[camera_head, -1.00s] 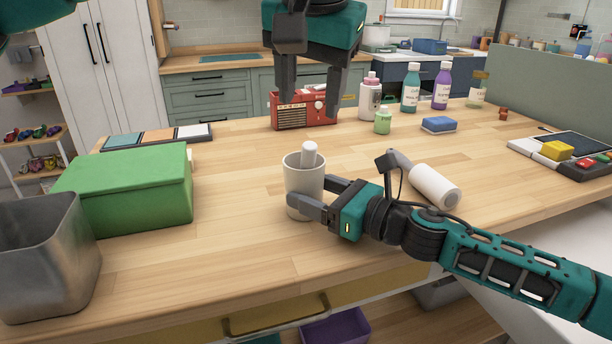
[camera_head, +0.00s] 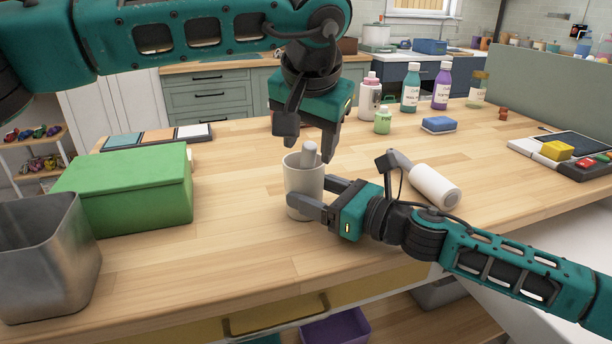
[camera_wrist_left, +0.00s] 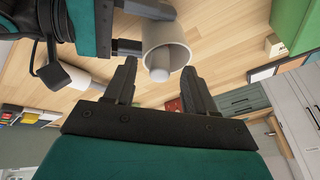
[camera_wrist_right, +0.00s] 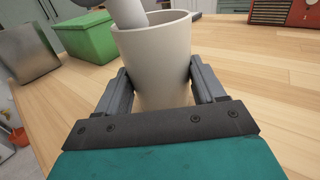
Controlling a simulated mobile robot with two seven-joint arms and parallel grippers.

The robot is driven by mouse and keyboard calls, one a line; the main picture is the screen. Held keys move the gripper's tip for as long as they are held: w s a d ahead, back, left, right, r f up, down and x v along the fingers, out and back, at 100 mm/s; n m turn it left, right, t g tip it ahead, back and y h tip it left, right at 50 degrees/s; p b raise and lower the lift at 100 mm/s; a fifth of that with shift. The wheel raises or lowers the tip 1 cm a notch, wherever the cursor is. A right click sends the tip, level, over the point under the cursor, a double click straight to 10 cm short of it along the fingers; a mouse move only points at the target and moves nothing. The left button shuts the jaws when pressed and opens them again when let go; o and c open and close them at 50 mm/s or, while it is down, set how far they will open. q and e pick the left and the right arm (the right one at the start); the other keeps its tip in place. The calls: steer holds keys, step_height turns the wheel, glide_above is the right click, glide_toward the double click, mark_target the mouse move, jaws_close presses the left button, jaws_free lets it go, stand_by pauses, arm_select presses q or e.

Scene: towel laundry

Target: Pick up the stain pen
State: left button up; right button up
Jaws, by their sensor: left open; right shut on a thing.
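A white cup (camera_head: 303,186) stands on the wooden table, with a light grey cylinder, likely the stain pen (camera_head: 309,153), sticking up out of it. My right gripper (camera_head: 308,197) is shut on the cup from the right; the right wrist view shows a finger on each side of the cup (camera_wrist_right: 158,70). My left gripper (camera_head: 302,146) is open just above the cup, its fingers pointing down near the pen's top. In the left wrist view the pen (camera_wrist_left: 159,70) lies just beyond the open fingertips, not between them. The pen's lower part is hidden in the cup.
A green box (camera_head: 125,190) and a metal bin (camera_head: 45,258) stand at left. A white roll (camera_head: 434,186) lies by my right wrist. Several bottles (camera_head: 410,90), a blue sponge (camera_head: 438,125) and a tray (camera_head: 570,155) are further right. Table in front of the cup is clear.

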arm_select(q)
steer(key=shift+x, duration=1)
jaws_close()
